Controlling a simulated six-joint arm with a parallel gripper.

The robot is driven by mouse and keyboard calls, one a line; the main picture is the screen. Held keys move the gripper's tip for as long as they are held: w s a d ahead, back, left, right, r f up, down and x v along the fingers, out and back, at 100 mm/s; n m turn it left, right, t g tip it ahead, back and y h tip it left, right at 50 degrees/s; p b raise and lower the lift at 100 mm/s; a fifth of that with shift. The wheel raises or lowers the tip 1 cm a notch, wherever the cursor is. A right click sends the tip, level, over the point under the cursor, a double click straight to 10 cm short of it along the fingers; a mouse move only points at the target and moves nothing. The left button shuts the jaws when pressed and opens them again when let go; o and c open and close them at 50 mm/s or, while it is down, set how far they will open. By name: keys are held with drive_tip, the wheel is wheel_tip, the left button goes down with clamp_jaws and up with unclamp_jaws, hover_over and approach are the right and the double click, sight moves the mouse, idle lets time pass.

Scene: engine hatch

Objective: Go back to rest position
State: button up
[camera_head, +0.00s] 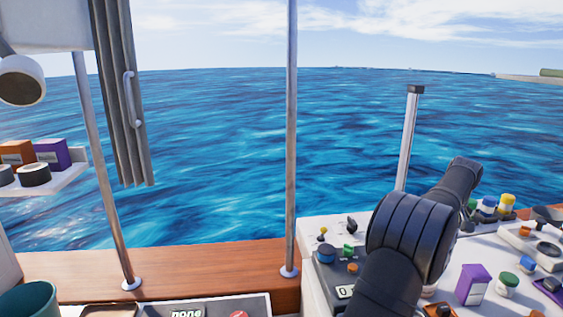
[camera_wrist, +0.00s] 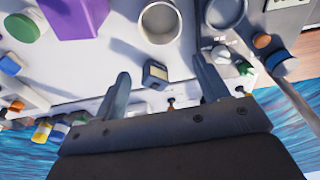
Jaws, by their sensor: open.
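My gripper (camera_wrist: 163,85) shows in the wrist view with its two grey fingers spread apart. It is open and holds nothing. A small dark block (camera_wrist: 155,74) appears between the fingers on the white console, apart from both. In the head view my dark arm reaches in from the bottom over the console (camera_head: 310,232); the fingers do not show there, hidden by the arm or out of sight.
A purple box (camera_head: 472,285) and a green-capped jar (camera_head: 507,283) stand right of my arm. A white round cup (camera_wrist: 160,22) shows in the wrist view. A metal post (camera_head: 407,140) rises behind the arm; another pole (camera_head: 291,140) stands left. The wooden ledge (camera_head: 200,262) is clear between the poles.

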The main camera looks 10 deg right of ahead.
drive_tip(key=w+a+n, duration=0.1)
drive_tip(key=w+a, duration=0.5)
drive_tip(key=a, duration=0.1)
